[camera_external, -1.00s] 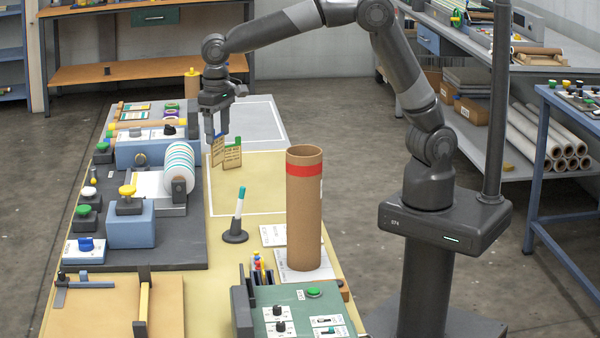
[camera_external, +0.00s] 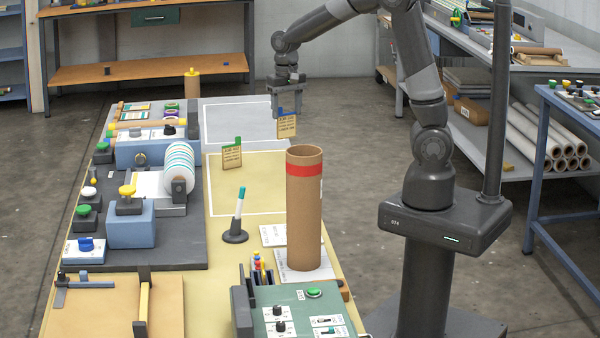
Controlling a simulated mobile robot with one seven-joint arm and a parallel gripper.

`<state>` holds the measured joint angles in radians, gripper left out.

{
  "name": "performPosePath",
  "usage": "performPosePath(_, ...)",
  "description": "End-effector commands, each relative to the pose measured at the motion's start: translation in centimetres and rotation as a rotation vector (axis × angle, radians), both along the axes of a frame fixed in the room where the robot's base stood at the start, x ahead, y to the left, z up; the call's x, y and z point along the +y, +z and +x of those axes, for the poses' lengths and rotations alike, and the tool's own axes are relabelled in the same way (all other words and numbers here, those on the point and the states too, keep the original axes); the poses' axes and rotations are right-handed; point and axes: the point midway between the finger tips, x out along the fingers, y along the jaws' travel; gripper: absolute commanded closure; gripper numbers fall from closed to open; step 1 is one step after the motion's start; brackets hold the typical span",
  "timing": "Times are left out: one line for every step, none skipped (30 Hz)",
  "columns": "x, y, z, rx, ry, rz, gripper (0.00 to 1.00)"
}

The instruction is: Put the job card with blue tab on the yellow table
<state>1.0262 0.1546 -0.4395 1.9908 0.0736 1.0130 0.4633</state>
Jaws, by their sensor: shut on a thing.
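My gripper (camera_external: 287,110) is shut on the job card with blue tab (camera_external: 287,127) and holds it upright in the air, near the right edge of the bench. The card is tan with dark print, and its blue tab is at the top between the fingers. Another tan job card, with a green tab (camera_external: 232,156), stands on the yellow table area (camera_external: 260,180) with a white outline. A grey area (camera_external: 235,122) with a white outline lies behind the yellow one.
A tall cardboard tube (camera_external: 304,215) with a red band stands at the front right of the yellow area. A marker in a dark stand (camera_external: 236,225) is to its left. The calender press (camera_external: 150,190) fills the left side. Much of the yellow area is clear.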

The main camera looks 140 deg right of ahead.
Motion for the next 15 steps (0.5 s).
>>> performPosePath(0.0,-0.6,0.8,0.001,0.002,0.003,0.48)
performPosePath(-0.1,-1.0,1.4,0.001,0.002,0.003,0.48)
performPosePath(-0.1,-1.5,2.3,0.002,0.004,0.004,0.48)
performPosePath(-0.2,-1.9,3.0,0.003,0.003,0.004,0.48)
performPosePath(-0.3,-2.4,3.7,0.002,0.004,0.003,0.48)
performPosePath(-0.4,-2.9,4.7,0.002,0.004,0.003,0.48)
performPosePath(-0.4,-3.4,5.4,0.003,0.005,0.004,0.48)
performPosePath(-0.5,-3.8,6.1,0.002,0.005,0.003,0.48)
performPosePath(-0.6,-4.3,7.0,0.002,0.004,0.003,0.48)
performPosePath(-0.7,-4.7,7.6,0.002,0.004,0.003,0.48)
performPosePath(-0.7,-5.0,8.1,0.002,0.003,0.003,0.48)
performPosePath(-0.8,-5.4,8.9,0.001,0.003,0.003,0.48)
performPosePath(-0.8,-5.7,9.3,0.001,0.003,0.003,0.48)
performPosePath(-0.9,-5.9,9.7,0.001,0.002,0.003,0.48)
performPosePath(-0.9,-6.2,10.1,0.001,0.001,0.002,0.48)
